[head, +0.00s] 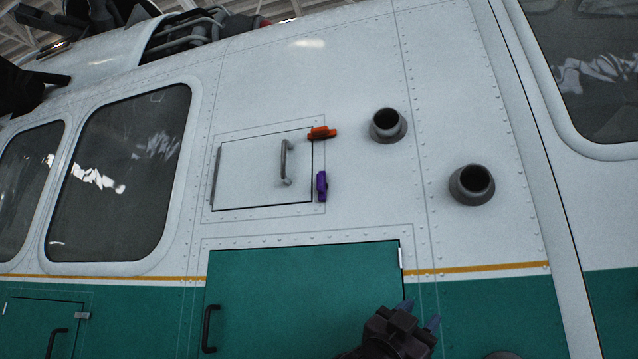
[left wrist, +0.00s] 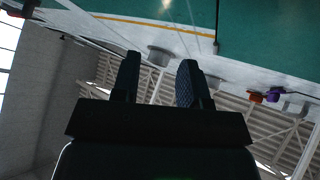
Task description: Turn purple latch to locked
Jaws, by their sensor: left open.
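The purple latch (head: 322,186) is on the white fuselage at the lower right edge of a small closed panel (head: 250,175). It stands upright, along the panel's edge. An orange latch (head: 321,132) above it lies sideways across the panel's upper right edge. My left gripper (head: 419,314) is low in the head view, below and right of the purple latch and apart from it. In the left wrist view my left gripper (left wrist: 158,80) is open and empty. The purple latch (left wrist: 273,94) and orange latch (left wrist: 255,97) show small at the right there. My right gripper is not in view.
A grey handle (head: 286,162) sticks out of the small panel, left of the latches. Two dark round pipes (head: 388,125) and (head: 472,184) protrude to the right. A green door (head: 300,290) lies below. The skin between gripper and purple latch looks clear.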

